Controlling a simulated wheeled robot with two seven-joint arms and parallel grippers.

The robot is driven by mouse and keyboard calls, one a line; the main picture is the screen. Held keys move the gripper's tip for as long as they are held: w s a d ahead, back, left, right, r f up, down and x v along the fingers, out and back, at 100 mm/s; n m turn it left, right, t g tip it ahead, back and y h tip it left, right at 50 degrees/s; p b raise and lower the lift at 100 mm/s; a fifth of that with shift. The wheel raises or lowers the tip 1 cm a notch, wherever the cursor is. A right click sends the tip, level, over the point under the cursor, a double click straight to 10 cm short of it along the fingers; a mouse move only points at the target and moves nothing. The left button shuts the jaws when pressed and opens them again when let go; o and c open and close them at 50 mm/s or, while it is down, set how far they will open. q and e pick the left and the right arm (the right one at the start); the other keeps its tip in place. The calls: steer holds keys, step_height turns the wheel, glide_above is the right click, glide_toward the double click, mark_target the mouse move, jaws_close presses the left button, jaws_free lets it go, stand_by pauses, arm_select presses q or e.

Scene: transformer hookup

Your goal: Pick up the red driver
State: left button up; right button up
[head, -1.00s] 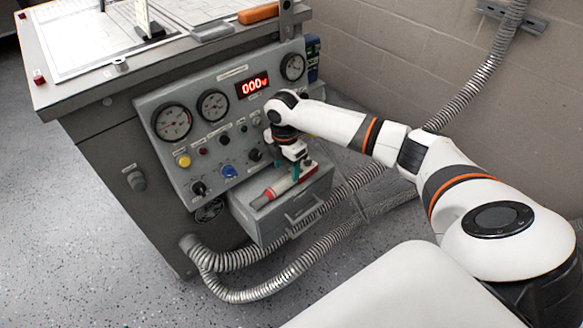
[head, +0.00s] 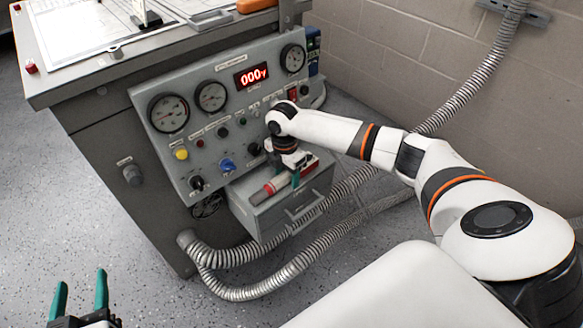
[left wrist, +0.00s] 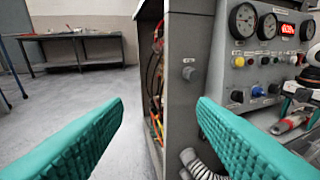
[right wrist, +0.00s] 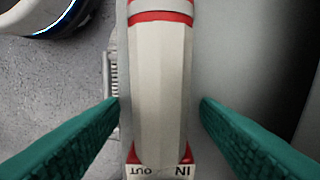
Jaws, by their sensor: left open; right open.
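The red driver (head: 277,184) lies on the small grey drawer box (head: 262,222) below the control panel. In the right wrist view, the driver's pale faceted body (right wrist: 160,75) has red bands and an IN/OUT label at the lower end. My right gripper (head: 295,177) is over the driver, pointing down. In its wrist view the open fingers (right wrist: 160,108) stand on either side of the body, with a gap showing on both sides. My left gripper (head: 80,284) is open and empty at the lower left, far from the driver; the driver shows at the right in the left wrist view (left wrist: 291,122).
The control panel (head: 225,122) with gauges and knobs stands right behind the drawer box. Ribbed conduits (head: 262,294) curve along the floor in front. The bench top (head: 60,30) carries papers and an orange-handled tool (head: 256,4). The floor at left is clear.

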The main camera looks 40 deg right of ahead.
steer(key=c, duration=1.2)
steer(key=shift+c, duration=0.2)
steer(key=shift+r, duration=0.1)
